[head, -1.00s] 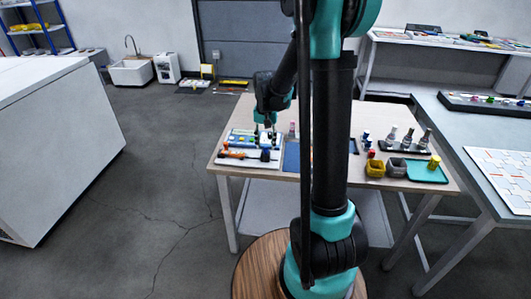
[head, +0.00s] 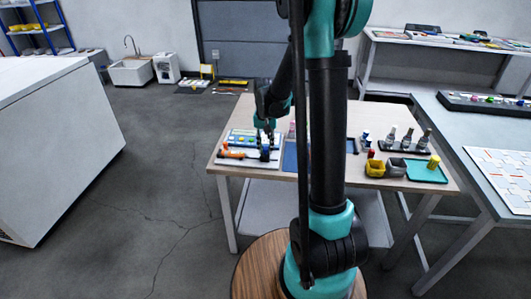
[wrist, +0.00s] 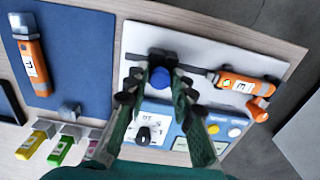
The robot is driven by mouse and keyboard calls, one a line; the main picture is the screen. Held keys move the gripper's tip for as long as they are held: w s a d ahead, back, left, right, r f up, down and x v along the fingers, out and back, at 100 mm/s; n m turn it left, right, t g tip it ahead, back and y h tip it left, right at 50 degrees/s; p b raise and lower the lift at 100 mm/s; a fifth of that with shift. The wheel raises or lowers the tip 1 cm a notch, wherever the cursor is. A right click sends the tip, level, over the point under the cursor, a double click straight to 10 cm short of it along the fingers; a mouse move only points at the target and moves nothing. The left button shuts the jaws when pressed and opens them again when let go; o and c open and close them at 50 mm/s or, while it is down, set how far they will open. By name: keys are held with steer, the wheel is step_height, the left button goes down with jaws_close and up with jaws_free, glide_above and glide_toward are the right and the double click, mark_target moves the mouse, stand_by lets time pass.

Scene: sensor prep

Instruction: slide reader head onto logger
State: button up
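The logger (wrist: 245,83), an orange body with a white label, lies on a white board at the right in the wrist view. It also shows in the head view (head: 232,155). A thin dark rail runs left from it. A blue round knob (wrist: 160,77) by the rail appears to be the reader head; in the head view it is a small blue piece (head: 265,153). My gripper (wrist: 167,62) points down over the board with its two green fingers apart, one on each side of the knob. I cannot see clear contact. The fingers partly hide the rail.
A blue panel with a dial (wrist: 145,132) lies close beside the rail. A blue mat (wrist: 72,30) holds another orange device (wrist: 33,58). Yellow and green small blocks (wrist: 62,150) stand nearby. Cups (head: 375,168), bottles and a teal tray (head: 425,172) stand on the table's right.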

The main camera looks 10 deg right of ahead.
steer(key=c, duration=0.3)
steer(key=shift+w+a, duration=0.2)
steer(key=shift+a, duration=0.3)
steer(key=shift+w+a, duration=0.1)
steer(key=shift+a, duration=0.25)
steer(key=shift+w+a, duration=0.1)
steer(key=shift+a, duration=0.2)
steer(key=shift+w+a, duration=0.15)
steer(key=shift+a, duration=0.2)
steer(key=shift+w+a, duration=0.2)
steer(key=shift+a, duration=0.4)
steer(key=shift+w+a, duration=0.1)
steer(key=shift+a, duration=0.25)
steer(key=shift+w+a, duration=0.2)
steer(key=shift+a, duration=0.4)
